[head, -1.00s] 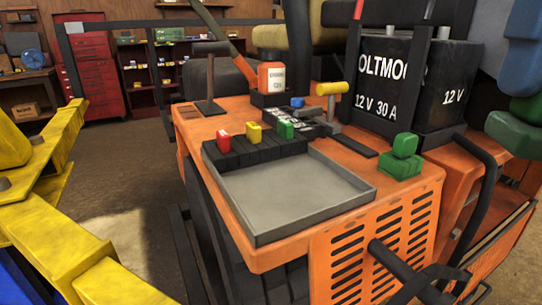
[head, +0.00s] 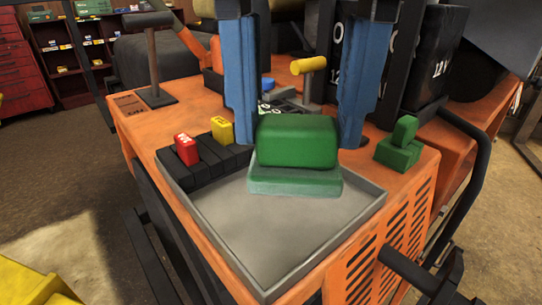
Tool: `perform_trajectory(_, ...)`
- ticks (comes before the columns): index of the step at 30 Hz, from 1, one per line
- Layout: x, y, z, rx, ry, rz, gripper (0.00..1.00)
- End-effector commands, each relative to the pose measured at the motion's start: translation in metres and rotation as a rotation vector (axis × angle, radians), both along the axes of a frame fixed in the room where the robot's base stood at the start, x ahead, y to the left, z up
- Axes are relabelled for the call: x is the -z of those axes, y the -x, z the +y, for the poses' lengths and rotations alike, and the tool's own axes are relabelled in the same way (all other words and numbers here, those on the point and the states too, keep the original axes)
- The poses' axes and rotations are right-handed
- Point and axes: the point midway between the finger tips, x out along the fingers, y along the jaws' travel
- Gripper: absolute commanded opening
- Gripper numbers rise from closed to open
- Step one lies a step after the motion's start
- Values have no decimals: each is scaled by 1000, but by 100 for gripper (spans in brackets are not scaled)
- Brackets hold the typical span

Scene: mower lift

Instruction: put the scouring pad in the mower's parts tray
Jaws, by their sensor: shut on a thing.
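The scouring pad (head: 296,150) is a green block, darker above and paler along its lower edge. My gripper (head: 298,138) has two blue fingers, one at each side of the pad, and is shut on it. The mower's parts tray (head: 235,228) is a shallow grey tray with a low rim on the orange mower deck. The pad shows over the back part of the tray; I cannot tell whether it touches the tray floor. The visible tray floor in front of it is bare.
A black switch row with a red switch (head: 186,149) and a yellow switch (head: 222,130) borders the tray's back left. A green knob (head: 400,147) stands right of the tray. A yellow-topped handle (head: 308,66) and black battery (head: 432,75) stand behind.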

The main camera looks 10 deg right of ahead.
Motion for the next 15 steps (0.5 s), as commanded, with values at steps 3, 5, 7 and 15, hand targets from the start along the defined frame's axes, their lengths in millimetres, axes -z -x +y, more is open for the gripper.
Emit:
perform_trajectory(3,7,0,13,0,0,1,26)
perform_trajectory(5,9,0,16,1,0,0,26)
perform_trajectory(7,12,0,17,1,0,1,26)
perform_trajectory(15,44,0,16,1,0,4,26)
